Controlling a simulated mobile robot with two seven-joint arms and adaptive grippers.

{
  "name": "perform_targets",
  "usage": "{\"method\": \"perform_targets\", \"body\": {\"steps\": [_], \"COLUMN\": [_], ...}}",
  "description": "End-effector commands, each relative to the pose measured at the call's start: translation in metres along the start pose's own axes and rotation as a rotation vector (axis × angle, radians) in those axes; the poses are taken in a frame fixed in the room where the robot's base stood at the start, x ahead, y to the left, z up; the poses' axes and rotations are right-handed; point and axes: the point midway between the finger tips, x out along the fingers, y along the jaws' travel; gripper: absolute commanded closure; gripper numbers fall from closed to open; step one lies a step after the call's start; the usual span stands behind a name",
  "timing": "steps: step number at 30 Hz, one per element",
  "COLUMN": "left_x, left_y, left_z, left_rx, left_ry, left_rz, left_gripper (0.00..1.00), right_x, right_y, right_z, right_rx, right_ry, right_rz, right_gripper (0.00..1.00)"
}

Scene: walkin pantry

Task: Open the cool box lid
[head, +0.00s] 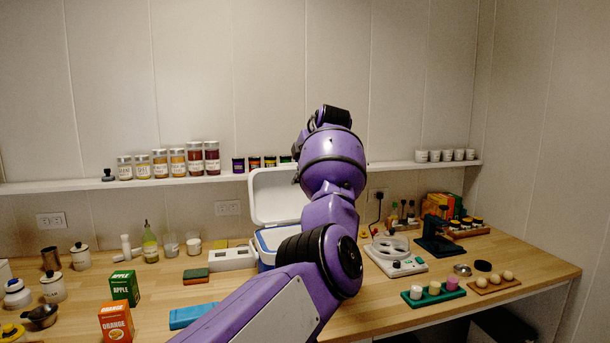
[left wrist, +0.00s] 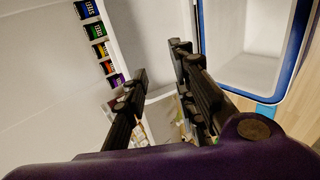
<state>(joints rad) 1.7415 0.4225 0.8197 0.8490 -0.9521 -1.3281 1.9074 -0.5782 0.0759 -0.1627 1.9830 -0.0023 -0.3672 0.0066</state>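The cool box (head: 263,252) is white with a blue rim and stands on the counter, partly hidden behind my purple left arm. Its white lid (head: 274,196) is raised, standing upright near the wall shelf. In the left wrist view the open cool box (left wrist: 288,82) shows its empty-looking white interior and blue rim at the upper right. The lid (left wrist: 150,38) is the pale panel beside it. My left gripper (left wrist: 160,62) has its black fingers spread apart, with nothing clearly held between them. Contact with the lid cannot be told. In the head view this gripper is hidden behind my arm. My right gripper is not in view.
Several jars (head: 179,162) and small tins stand on the wall shelf (head: 60,187). A white block (head: 232,258) sits just left of the cool box. A white appliance (head: 396,259) stands to its right. Apple and orange cartons (head: 116,322) stand at the front left.

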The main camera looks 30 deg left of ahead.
Motion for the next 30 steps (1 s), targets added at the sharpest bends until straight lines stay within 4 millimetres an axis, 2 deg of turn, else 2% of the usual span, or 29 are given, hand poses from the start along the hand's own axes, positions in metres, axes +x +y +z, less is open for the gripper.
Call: {"method": "perform_targets", "body": {"steps": [5, 8, 11, 21, 25, 30], "left_x": [-0.001, -0.008, -0.023, -0.094, -0.112, -0.122], "left_y": [-0.001, 0.000, 0.000, 0.000, 0.000, 0.000], "left_z": [0.000, 0.000, 0.001, 0.000, -0.001, -0.001], "left_rx": [0.001, -0.001, 0.000, -0.002, -0.001, -0.001], "left_ry": [0.000, 0.000, -0.002, -0.001, -0.002, -0.001], "left_rz": [0.000, 0.002, 0.003, 0.003, 0.002, 0.001], "left_gripper": [0.75, 0.75, 0.75, 0.75, 0.75, 0.75], "right_x": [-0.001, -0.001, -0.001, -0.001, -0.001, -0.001], "right_y": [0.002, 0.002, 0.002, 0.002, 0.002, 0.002], "right_z": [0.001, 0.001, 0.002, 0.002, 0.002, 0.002], "right_rx": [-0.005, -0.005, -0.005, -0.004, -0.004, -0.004], "right_ry": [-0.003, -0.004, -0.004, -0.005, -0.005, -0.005], "right_rz": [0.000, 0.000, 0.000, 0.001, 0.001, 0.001], "right_gripper": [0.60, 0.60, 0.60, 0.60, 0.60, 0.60]}}
